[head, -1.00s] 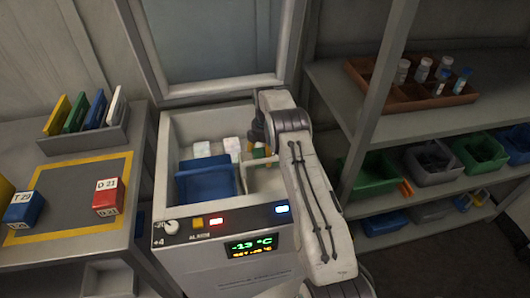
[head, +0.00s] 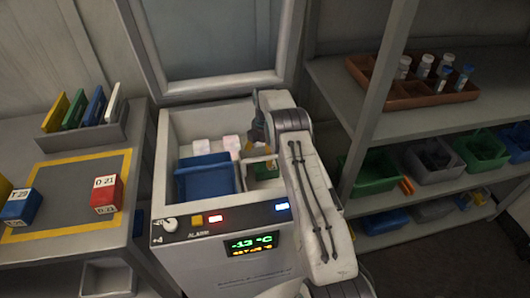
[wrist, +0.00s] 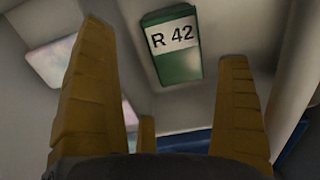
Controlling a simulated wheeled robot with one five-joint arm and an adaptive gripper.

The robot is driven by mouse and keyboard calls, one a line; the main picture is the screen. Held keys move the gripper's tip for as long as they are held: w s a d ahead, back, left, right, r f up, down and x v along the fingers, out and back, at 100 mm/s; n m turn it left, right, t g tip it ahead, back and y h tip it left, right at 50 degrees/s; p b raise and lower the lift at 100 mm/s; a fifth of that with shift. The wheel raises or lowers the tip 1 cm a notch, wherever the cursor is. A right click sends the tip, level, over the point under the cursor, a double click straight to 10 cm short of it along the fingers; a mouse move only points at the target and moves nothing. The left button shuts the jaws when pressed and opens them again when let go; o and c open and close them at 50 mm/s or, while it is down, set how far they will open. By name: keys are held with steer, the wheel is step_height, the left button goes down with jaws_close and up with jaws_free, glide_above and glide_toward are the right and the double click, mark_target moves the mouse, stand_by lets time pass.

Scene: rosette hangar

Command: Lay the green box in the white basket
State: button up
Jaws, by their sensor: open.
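The green box (wrist: 180,66), with a white label reading R 42, lies on a pale surface in the wrist view. In the head view the green box (head: 266,171) sits low inside the white basket (head: 257,159), at the right of the open freezer chest, partly hidden by my arm. My gripper (head: 258,150) is over the basket, mostly hidden behind its own wrist. In the wrist view its yellow fingers (wrist: 162,45) are spread wide, with gaps between them and the box, and hold nothing.
A blue basket (head: 207,177) stands left of the white one, with white packages (head: 212,145) behind. The chest's right wall is close to my arm. The raised lid (head: 215,50) is behind. A bench (head: 75,245) stands left, shelves (head: 450,120) right.

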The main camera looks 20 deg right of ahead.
steer(key=shift+r, duration=0.15)
steer(key=shift+r+p, duration=0.75)
steer(key=shift+p, duration=0.1)
step_height(320, 180, up, 12)
steer(key=a+m+p, duration=0.1)
steer(key=p, duration=0.2)
step_height(320, 180, up, 7)
steer(key=m, duration=0.2)
glide_above(263, 164)
steer(key=s+a, duration=0.2)
steer(key=s+a+r+m+t, duration=0.2)
steer(key=s+a+r+m, duration=0.3)
steer(key=s+r, duration=0.65)
steer(key=s+a+m, duration=0.2)
steer(key=s+m, duration=0.2)
steer(key=s, duration=0.8)
steer(key=s+a+m+t, duration=0.1)
steer(key=s+a+m, duration=0.1)
steer(key=s, duration=1)
steer(key=shift+s+a+f+m+t, duration=0.2)
steer(key=shift+s+a+m+t, duration=0.1)
steer(key=shift+m, duration=0.6)
